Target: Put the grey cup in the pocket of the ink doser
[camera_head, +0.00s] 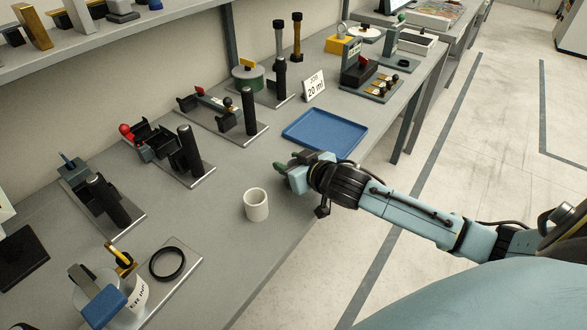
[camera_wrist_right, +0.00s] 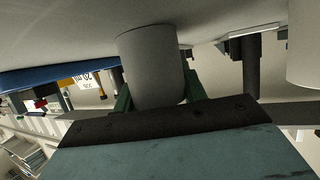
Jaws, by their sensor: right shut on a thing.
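In the right wrist view, which shows the table at the top, the grey cup (camera_wrist_right: 152,65) is between the green fingers of my right gripper (camera_wrist_right: 158,92). I cannot tell whether the cup touches the table. The ink doser (camera_head: 122,300), with a partly readable INK label, stands at the bottom left. A black ring (camera_head: 167,263) lies flat on its plate. My left gripper is out of view.
A whitish cup (camera_head: 256,206) stands on the table close to my right gripper. A blue tray (camera_head: 325,132) lies behind it. Several fixtures with black posts (camera_head: 189,150) line the wall side. The table between the whitish cup and the doser is clear.

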